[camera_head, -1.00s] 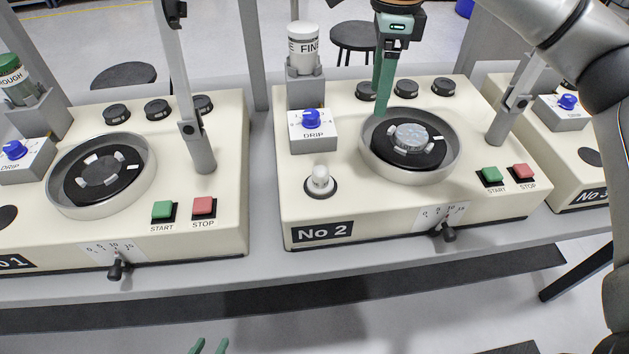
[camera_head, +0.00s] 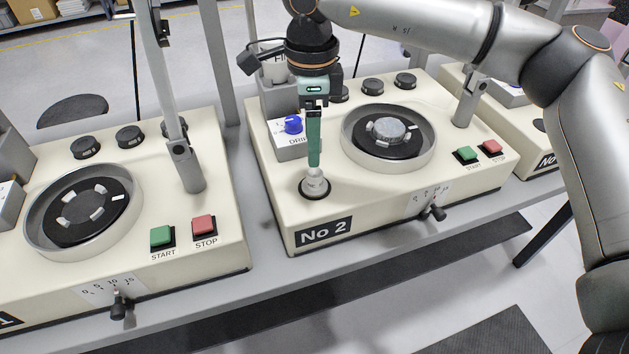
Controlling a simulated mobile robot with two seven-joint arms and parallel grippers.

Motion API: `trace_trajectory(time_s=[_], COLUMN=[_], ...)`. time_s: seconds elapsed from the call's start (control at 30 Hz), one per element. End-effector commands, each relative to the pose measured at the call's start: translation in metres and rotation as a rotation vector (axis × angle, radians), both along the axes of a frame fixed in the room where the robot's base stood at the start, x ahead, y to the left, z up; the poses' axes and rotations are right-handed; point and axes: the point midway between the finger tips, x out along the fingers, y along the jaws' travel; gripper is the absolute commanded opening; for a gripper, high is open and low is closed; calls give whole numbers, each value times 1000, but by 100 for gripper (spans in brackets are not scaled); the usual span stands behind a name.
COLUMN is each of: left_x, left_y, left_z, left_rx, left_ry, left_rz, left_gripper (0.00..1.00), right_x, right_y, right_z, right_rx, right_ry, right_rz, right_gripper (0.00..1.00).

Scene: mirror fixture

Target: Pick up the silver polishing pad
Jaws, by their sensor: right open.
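The silver polishing pad (camera_head: 389,130) is a round grey metal disc. It lies on the black plate (camera_head: 408,148) inside the round bowl of machine No 2. My right gripper (camera_head: 314,164) points down with its green fingers seen edge-on. It is open, left of the bowl and apart from the pad. Its tips are at or just above the whitish knob (camera_head: 315,183) at the front left of machine No 2. I cannot tell whether they touch it. My left gripper is out of view.
Machine No 1 stands at left with an empty plate in its bowl (camera_head: 42,250). The DRIP box with a blue knob (camera_head: 293,125) is beside my right gripper. A grey post (camera_head: 464,108) rises right of the No 2 bowl, near green (camera_head: 467,153) and red (camera_head: 490,146) buttons.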

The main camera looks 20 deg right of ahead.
Motion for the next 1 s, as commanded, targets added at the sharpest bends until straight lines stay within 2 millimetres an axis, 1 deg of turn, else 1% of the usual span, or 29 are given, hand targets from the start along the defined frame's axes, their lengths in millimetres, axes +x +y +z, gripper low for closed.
trace_trajectory(time_s=[0.03, 0.1, 0.37, 0.53, 0.63, 0.73, 0.93, 0.97, 1.0], left_x=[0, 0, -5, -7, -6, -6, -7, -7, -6], left_y=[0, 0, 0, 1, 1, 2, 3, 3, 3], left_z=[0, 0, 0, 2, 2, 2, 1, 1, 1], left_rx=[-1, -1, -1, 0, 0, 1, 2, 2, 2], left_ry=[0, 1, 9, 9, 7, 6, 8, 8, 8], left_rz=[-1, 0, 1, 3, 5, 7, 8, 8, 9], left_gripper=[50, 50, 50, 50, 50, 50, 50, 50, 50], right_x=[-1, 0, -1, -2, -2, -1, -1, -1, -1], right_y=[-1, 0, -2, -5, -4, -4, -4, -4, -4], right_z=[-9, -19, -40, -66, -78, -83, -84, -84, -84], right_rx=[-1, 0, -1, -1, -1, 1, 1, 1, 1], right_ry=[1, 1, 0, 2, 0, 0, -1, -1, -1], right_rz=[1, 0, 0, 0, 0, 0, 0, 0, 0], right_gripper=[71, 71, 71, 71, 71, 71, 71, 69, 64])
